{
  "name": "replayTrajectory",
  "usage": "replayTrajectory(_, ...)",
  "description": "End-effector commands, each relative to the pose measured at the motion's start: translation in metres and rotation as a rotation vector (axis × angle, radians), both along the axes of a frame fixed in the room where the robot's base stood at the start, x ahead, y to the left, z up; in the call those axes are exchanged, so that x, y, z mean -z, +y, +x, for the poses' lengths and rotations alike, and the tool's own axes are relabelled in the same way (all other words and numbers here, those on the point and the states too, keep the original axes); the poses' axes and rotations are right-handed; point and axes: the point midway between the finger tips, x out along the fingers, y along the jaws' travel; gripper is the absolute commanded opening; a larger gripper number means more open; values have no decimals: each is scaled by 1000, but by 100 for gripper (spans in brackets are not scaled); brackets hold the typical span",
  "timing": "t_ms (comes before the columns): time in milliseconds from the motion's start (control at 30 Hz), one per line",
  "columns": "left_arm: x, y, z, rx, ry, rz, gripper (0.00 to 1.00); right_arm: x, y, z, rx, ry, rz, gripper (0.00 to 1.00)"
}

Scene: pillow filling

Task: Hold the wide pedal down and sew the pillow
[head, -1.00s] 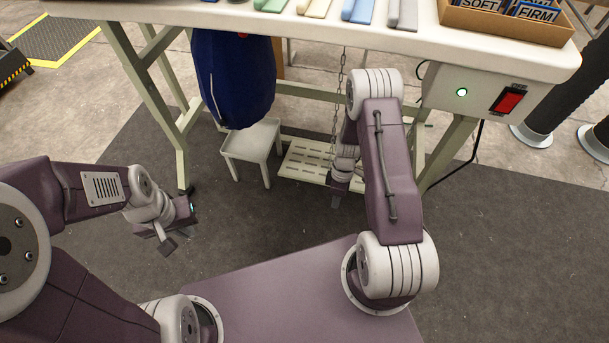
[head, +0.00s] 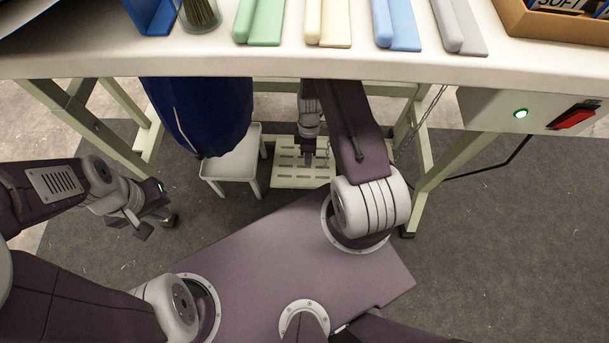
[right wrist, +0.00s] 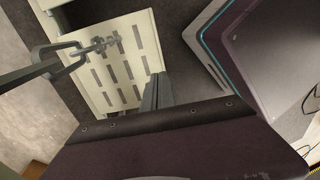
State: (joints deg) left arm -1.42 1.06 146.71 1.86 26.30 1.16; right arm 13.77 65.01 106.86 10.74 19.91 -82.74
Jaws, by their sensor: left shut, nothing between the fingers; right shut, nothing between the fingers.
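The wide pedal (head: 290,180) is a cream slotted plate near the floor under the table; it also shows in the right wrist view (right wrist: 104,68). My right gripper (head: 308,160) is shut and empty, pointing down at the pedal; its fingers (right wrist: 157,90) overlap the pedal's edge in the right wrist view. I cannot tell whether they touch it. A dark blue pillow-like bag (head: 205,112) hangs below the table's front edge, left of my right arm; its top is hidden. My left gripper (head: 145,225) is shut and empty, low at the left, apart from the bag and pedal.
A white stool (head: 237,167) stands under the bag, left of the pedal. A chain (right wrist: 75,55) hangs by the pedal. The white tabletop (head: 290,62) holds coloured rolls. A box with a green light and red switch (head: 573,117) is at right. Floor at right is clear.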

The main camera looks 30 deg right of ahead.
Motion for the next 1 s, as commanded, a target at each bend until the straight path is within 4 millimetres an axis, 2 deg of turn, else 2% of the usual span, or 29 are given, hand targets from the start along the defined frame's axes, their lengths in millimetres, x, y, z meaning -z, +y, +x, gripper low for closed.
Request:
replayTrajectory(167,6,0,0,0,0,0,0,9,1,-1,0,0,0,0)
replayTrajectory(700,74,0,0,0,0,0,0,119,13,-20,-1,1,1,0)
replayTrajectory(833,84,0,0,0,0,0,0,133,14,-23,0,0,0,0)
replayTrajectory(1000,87,0,0,0,0,0,0,138,15,-25,0,0,0,0)
